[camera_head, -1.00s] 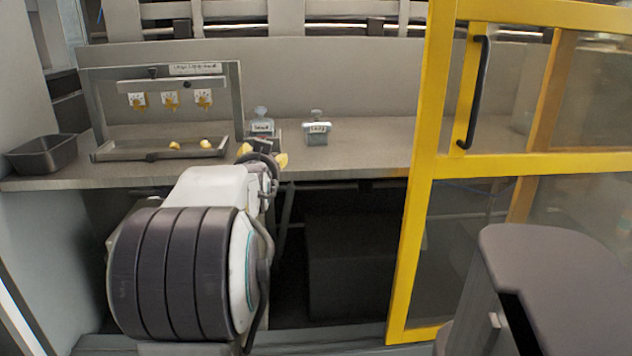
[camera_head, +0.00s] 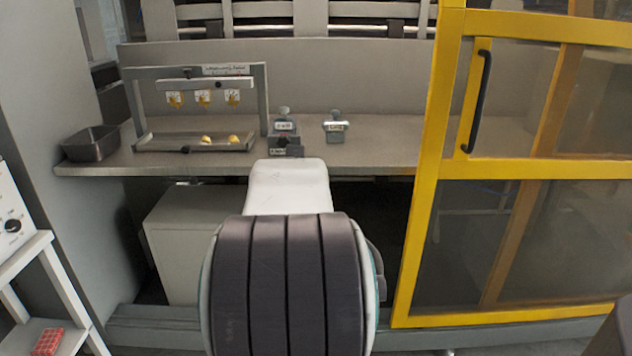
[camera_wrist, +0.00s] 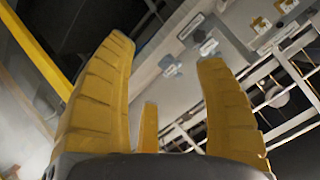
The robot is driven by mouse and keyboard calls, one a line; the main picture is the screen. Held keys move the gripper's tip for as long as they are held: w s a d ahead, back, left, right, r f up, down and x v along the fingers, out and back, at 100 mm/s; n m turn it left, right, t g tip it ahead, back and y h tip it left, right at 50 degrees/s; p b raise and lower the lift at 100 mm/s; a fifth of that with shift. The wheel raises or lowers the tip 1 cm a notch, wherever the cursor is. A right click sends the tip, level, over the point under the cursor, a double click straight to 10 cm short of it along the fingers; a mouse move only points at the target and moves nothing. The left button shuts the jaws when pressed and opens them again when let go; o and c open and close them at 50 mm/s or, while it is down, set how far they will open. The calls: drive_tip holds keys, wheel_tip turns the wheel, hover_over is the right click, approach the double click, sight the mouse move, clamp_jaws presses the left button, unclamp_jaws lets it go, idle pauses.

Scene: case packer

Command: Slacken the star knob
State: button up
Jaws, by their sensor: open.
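My gripper (camera_wrist: 165,52) shows in the wrist view with its yellow fingers wide apart and nothing between them. In the head view it is hidden behind my arm. A small dark knob (camera_head: 187,72) sits on the crossbar of the grey frame (camera_head: 262,100) at the left of the bench. Two small labelled blocks stand on the bench right of the frame, a left block (camera_head: 285,124) and a right block (camera_head: 335,128), each with a knob-like top. I cannot tell which of these is the star knob. My gripper is apart from all of them.
Yellow suction cups (camera_head: 204,98) hang from the crossbar above a tray (camera_head: 160,146) holding small yellow pieces. A dark bin (camera_head: 90,146) stands at the bench's left end. A yellow-framed door (camera_head: 432,190) stands at the right. The bench (camera_head: 385,150) is clear right of the blocks.

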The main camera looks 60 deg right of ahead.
drive_tip(key=shift+s+a, duration=0.4)
